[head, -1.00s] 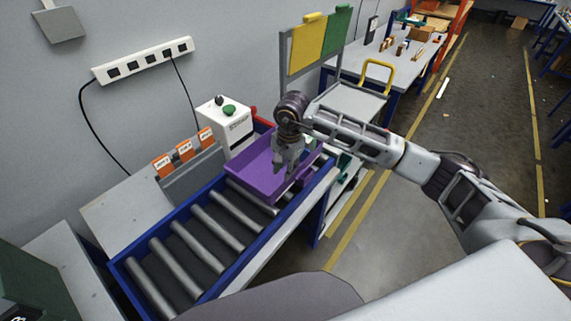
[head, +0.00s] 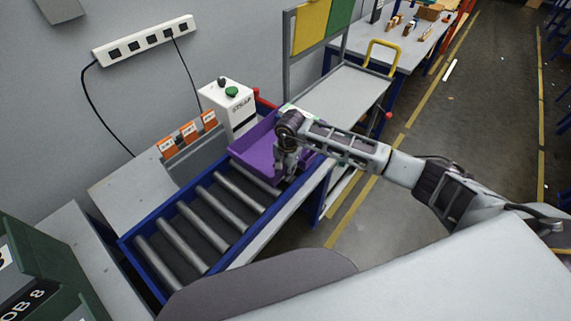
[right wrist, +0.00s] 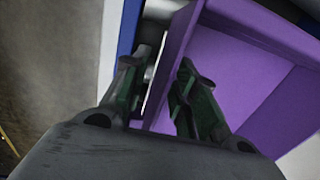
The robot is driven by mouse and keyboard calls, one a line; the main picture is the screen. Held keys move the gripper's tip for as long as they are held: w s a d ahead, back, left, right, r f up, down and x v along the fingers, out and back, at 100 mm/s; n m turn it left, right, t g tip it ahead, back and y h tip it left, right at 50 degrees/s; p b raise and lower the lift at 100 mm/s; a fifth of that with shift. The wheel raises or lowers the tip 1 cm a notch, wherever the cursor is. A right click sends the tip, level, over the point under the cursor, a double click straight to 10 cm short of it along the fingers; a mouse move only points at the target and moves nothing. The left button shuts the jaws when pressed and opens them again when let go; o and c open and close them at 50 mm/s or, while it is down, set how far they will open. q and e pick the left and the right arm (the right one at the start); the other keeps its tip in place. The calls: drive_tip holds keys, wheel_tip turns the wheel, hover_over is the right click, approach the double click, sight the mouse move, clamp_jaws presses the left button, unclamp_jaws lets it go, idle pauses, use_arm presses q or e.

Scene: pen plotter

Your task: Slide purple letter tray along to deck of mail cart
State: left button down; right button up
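The purple letter tray (head: 258,153) sits on the roller conveyor (head: 195,240), near its far end. My right gripper (head: 284,172) is at the tray's near side wall. The tray's inside (right wrist: 235,80) looks empty there. A grey flat deck (head: 340,95) with a yellow handle, apparently the mail cart, stands beyond the conveyor. My left gripper is out of view.
A white strapping machine (head: 228,110) stands at the tray's wall side. Orange-labelled dividers (head: 187,133) line the conveyor's back. Blue rails (head: 150,276) edge the rollers. The floor at right is open.

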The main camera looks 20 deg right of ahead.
drive_tip(key=shift+f, duration=0.4)
drive_tip(key=shift+c, duration=0.3)
clamp_jaws()
